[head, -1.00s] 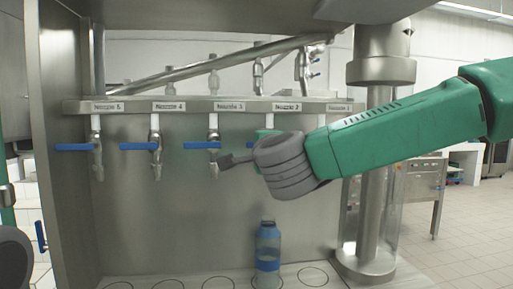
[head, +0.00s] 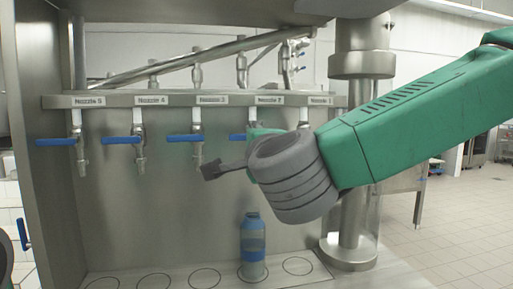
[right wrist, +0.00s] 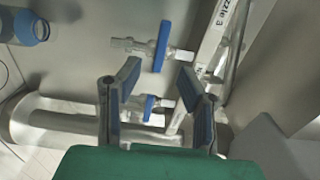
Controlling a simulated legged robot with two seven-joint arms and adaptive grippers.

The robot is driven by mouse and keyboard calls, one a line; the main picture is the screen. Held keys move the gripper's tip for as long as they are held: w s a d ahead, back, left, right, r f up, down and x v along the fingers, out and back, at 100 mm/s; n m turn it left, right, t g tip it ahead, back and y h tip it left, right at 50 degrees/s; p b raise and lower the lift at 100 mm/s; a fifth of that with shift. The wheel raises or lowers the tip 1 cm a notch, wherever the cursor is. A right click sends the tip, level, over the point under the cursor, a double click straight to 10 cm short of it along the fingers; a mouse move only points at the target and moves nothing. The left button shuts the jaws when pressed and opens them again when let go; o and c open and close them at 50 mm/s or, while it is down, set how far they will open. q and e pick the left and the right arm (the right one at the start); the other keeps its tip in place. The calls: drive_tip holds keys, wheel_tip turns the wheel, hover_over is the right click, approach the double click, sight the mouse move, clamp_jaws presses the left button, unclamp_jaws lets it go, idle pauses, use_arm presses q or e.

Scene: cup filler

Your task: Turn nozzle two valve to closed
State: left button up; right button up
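Nozzle two's valve, under the "Nozzle 2" label (head: 269,100), is mostly hidden behind my right gripper in the head view. Part of its blue handle (head: 237,137) shows, pointing left like its neighbours. My right gripper (head: 222,168) is in front of and slightly below it, with a dark finger reaching left. In the right wrist view the gripper (right wrist: 160,95) is open. One blue handle (right wrist: 148,106) shows between its fingers, with no visible grip. Another blue handle (right wrist: 162,45) lies above them. I cannot surely tell their numbers. My left gripper is not visible.
A blue bottle (head: 253,243) stands below nozzle two. Blue handles of nozzles three (head: 184,137), four (head: 121,139) and five (head: 56,142) point left. A metal pillar (head: 352,190) stands at the right, near my right arm. A steel wall is behind the nozzles.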

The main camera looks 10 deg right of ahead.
drive_tip(key=s, duration=0.3)
drive_tip(key=shift+s+d+f, duration=0.1)
drive_tip(key=shift+s+d, duration=0.05)
drive_tip(key=shift+d, duration=0.1)
